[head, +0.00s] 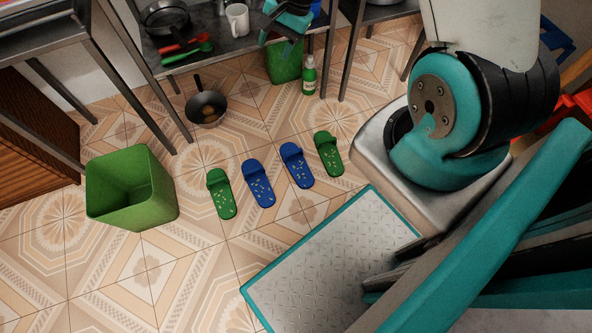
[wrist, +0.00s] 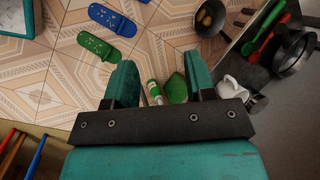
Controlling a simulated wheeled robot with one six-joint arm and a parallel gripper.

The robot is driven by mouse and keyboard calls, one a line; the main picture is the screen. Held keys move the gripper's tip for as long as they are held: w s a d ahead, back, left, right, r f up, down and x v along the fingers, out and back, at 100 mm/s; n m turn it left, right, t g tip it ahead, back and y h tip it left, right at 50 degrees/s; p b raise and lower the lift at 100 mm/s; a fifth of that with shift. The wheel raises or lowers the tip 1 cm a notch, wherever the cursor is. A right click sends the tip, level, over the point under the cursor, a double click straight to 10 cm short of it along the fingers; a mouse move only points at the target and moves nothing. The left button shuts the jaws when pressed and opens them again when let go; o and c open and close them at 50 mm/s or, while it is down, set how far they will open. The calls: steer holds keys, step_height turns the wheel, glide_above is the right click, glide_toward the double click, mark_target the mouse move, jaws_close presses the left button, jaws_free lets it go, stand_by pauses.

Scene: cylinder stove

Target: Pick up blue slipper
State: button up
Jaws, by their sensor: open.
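Two blue slippers lie side by side on the tiled floor in the head view, a left one (head: 258,184) and a right one (head: 297,166). A green slipper lies on each outer side of the pair, at left (head: 221,194) and right (head: 328,154). In the wrist view one blue slipper (wrist: 113,20) shows at the top with a green slipper (wrist: 99,47) below it. My gripper (head: 288,22) is high near the counter in the head view, well apart from the slippers. In the wrist view its fingers (wrist: 163,85) are spread and empty.
An empty green bin (head: 130,187) stands at left. A pan (head: 206,107) lies on the floor by the counter (head: 215,45), which bears a mug (head: 237,20) and utensils. A green bottle (head: 309,76) stands near the metal legs. The floor around the slippers is clear.

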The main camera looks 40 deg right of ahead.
steer(key=d+f+m+b, duration=0.2)
steer(key=d+f+b, duration=0.1)
steer(key=f, duration=0.7)
steer(key=d+f+m+b, duration=0.3)
steer(key=d+f+b, duration=0.1)
steer(key=f, duration=0.5)
steer(key=m+t+b, duration=0.1)
steer(key=m+b, duration=0.5)
steer(key=b, duration=0.1)
glide_toward(301, 149)
steer(key=shift+h, duration=0.4)
steer(key=b+x, duration=0.2)
steer(key=b, duration=0.1)
steer(key=a+b+x, duration=0.1)
steer(key=b+x, duration=0.2)
steer(key=shift+s+f, duration=0.1)
steer(key=shift+s, duration=0.05)
steer(key=b+x, duration=0.2)
steer(key=x, duration=0.1)
steer(key=b+x, duration=0.3)
steer(key=shift+d, duration=0.25)
jaws_close()
